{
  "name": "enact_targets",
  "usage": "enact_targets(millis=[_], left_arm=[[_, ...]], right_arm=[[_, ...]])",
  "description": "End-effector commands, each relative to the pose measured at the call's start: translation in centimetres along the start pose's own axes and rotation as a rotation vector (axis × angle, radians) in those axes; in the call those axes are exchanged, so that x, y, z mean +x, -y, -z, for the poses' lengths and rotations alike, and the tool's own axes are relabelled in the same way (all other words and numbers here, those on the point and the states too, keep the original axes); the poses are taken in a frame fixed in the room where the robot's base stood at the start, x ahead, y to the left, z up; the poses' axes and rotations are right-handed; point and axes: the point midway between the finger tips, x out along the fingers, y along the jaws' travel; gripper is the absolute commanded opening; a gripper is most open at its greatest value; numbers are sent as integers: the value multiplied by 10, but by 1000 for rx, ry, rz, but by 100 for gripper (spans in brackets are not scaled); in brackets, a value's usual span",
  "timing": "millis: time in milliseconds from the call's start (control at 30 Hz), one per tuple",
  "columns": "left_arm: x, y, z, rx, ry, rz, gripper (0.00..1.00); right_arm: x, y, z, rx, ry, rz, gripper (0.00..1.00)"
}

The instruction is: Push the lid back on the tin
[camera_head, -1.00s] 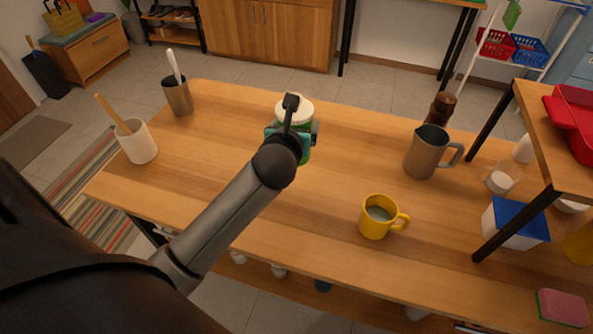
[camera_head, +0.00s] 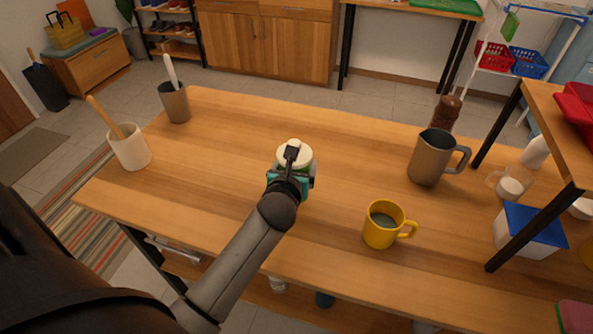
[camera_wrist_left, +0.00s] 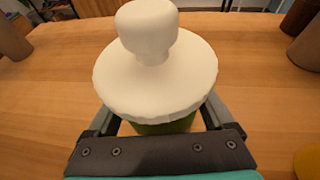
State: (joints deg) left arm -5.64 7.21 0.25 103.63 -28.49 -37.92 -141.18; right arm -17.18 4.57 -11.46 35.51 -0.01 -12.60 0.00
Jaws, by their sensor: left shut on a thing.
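The green tin (camera_wrist_left: 165,127) shows only as a narrow band under its cream lid (camera_wrist_left: 155,85), which has a thick round knob on top. In the head view the lid (camera_head: 296,157) is partly covered by my gripper. The lid sits over the top of the tin; I cannot tell whether it is pressed fully down. My left gripper (camera_head: 291,181) is shut on the tin, with a finger on each side below the lid rim in the left wrist view. The tin's base is hidden, so I cannot tell whether it touches the table. My right gripper is not in view.
On the wooden table (camera_head: 230,150), a yellow mug (camera_head: 381,228) stands right of the tin and a metal pitcher (camera_head: 430,160) farther right. Two utensil cups stand at the left, one white (camera_head: 130,150). A raised shelf (camera_head: 560,130) borders the right. The table's left middle is clear.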

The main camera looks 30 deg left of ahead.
Motion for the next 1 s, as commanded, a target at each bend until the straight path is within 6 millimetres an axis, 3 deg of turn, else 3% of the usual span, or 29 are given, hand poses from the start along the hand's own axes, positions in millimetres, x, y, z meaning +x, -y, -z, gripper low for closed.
enact_targets(millis=[100, 467, 500, 633, 1000], left_arm=[[4, 1, 9, -1, 3, 2, 0], [5, 0, 10, 1, 4, 2, 0], [5, 0, 12, 1, 1, 1, 87], [5, 0, 11, 0, 1, 1, 100], [-2, 0, 8, 0, 0, 1, 100]], right_arm=[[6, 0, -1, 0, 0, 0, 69], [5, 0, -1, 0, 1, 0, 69], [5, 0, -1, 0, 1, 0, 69], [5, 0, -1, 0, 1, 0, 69], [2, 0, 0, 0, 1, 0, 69]])
